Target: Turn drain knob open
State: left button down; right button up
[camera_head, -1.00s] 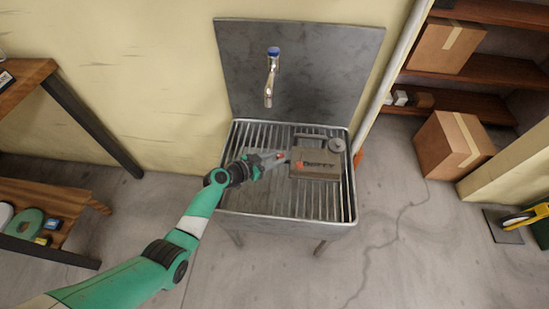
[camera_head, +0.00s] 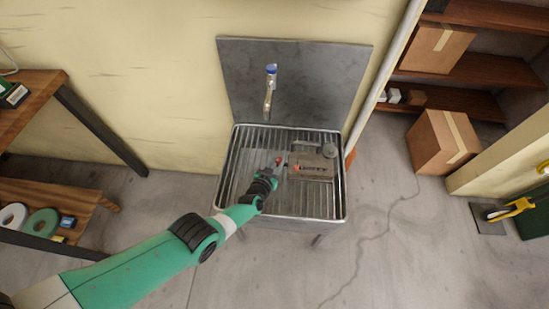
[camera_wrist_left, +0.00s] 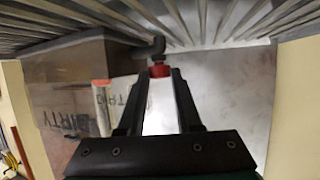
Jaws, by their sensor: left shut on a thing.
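The drain knob (camera_wrist_left: 160,71) is a small red piece on a dark fitting, at the upper middle of the left wrist view. A red spot, which looks like the same knob (camera_head: 279,160), shows in the head view just left of the brown box. My left gripper (camera_wrist_left: 162,76) is shut on the knob, with a finger on either side of it. In the head view my left gripper (camera_head: 273,169) reaches over the slatted sink (camera_head: 234,165) from the lower left. My fingers partly hide the knob. My right gripper is not in view.
A brown box (camera_head: 311,170) marked DIRTY sits in the sink, close to my left gripper. A faucet (camera_head: 268,95) stands above. A wooden shelf unit (camera_head: 35,95) is at left, a cardboard box (camera_head: 443,142) at right.

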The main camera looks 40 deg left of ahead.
pick_arm(q)
jog(key=shift+w+d+n+y+b, duration=0.1)
jog(key=shift+d+n+y+b, duration=0.15)
jog(key=shift+n+y+b, duration=0.25)
jog(key=shift+d+n+g+y+b, duration=0.1)
jog(key=shift+n+g+y+b, duration=0.85)
jog(key=shift+n+y, duration=0.3)
jog(key=c, duration=0.6)
grip_release()
